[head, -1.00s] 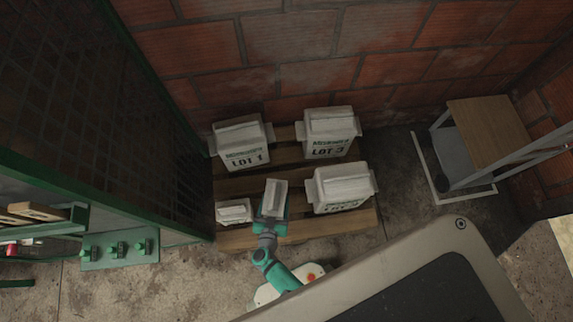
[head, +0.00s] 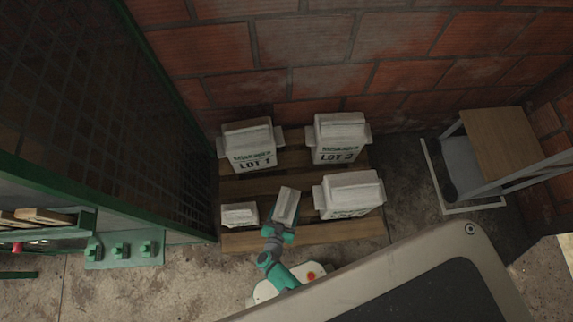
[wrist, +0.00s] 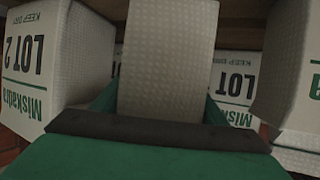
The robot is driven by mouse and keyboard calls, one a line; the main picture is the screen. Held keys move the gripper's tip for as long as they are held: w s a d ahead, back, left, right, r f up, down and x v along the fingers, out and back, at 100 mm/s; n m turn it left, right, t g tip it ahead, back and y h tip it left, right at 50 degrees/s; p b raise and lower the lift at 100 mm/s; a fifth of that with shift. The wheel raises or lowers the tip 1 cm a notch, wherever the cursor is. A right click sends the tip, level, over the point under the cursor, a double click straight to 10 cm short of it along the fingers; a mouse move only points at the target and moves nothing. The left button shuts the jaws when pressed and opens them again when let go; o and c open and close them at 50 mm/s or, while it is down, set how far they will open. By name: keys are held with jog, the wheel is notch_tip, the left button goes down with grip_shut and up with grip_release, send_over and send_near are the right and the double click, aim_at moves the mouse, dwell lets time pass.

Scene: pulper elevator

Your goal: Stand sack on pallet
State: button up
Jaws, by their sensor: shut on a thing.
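My gripper (head: 279,232) is shut on a pale, dimpled sack (head: 286,204), seen from above as a narrow block over the front middle of the wooden pallet (head: 262,186). In the wrist view the held sack (wrist: 165,60) runs up from between the jaws. I cannot tell whether its base touches the pallet. Other white sacks stand on the pallet: LOT 1 (head: 248,147) at back left, LOT 3 (head: 338,139) at back right, LOT 2 (head: 350,196) at front right, and a lower-looking one (head: 240,215) at front left. LOT 2 (wrist: 40,60) is at left in the wrist view.
A brick wall (head: 330,60) rises behind the pallet, and a green mesh panel (head: 100,110) stands at left. A wood-topped stand (head: 500,140) is at right. The held sack has narrow room between the two front sacks.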

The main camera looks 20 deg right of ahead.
notch_tip(320, 180, down, 2)
jog(key=shift+a+f, duration=0.15)
jog(key=shift+f, duration=0.05)
jog(key=shift+s+f, duration=0.1)
jog(key=shift+f, duration=0.55)
jog(key=o, duration=1.7)
jog(key=shift+f, duration=0.1)
